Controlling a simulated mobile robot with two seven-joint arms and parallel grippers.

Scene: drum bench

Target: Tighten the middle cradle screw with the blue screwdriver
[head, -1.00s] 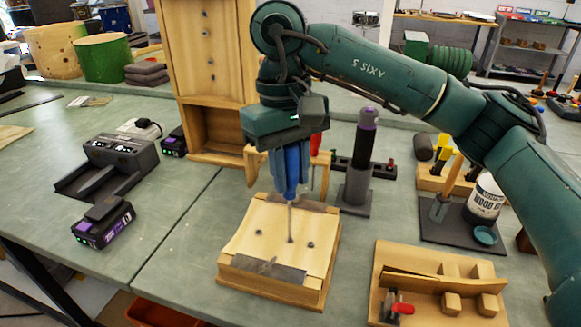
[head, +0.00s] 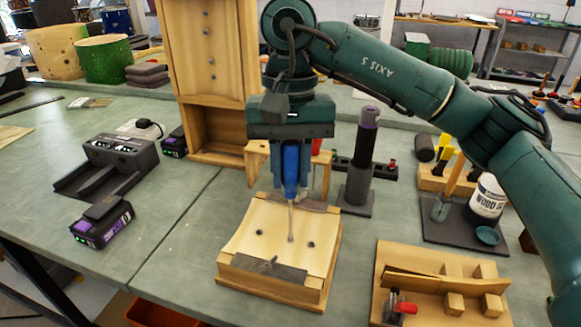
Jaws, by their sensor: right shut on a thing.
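My right gripper (head: 291,178) is shut on the blue screwdriver (head: 291,162), which hangs upright with its shaft pointing down. The shaft's tip meets the wooden cradle (head: 256,233) at about the middle of its curved top, where the middle screw is hidden or too small to make out. One dark screw (head: 259,231) shows to the left of the tip and another (head: 311,245) to its right. Dark strips lie across the cradle's front and back edges. My left gripper is not in view.
A wooden tray (head: 384,290) with blocks and a red-handled tool stands at the front right. A dark cylinder with a purple top (head: 366,150) stands behind the cradle. A purple-black battery (head: 102,222) and a charger (head: 118,160) lie at the left. Bench between them is clear.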

